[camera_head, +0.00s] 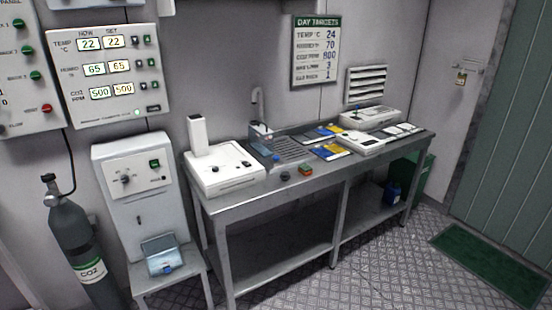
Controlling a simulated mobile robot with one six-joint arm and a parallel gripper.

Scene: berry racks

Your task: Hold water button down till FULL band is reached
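No button can be read as the water button, and no FULL band can be made out at this size. A white floor-standing unit (135,210) at the left has a dark knob and a green button (154,163) on its front panel. A small grey-blue vessel with a blue part (160,255) stands on the ledge under that unit. A tap (257,100) rises over a small basin on the steel bench. My gripper is not in view.
The steel bench (225,207) carries a white instrument (224,172), blue and yellow packets (330,152) and a white device (360,143). A CO2 cylinder (77,235) stands at the left. A control panel (108,75) is on the wall. The floor (370,255) before the bench is clear.

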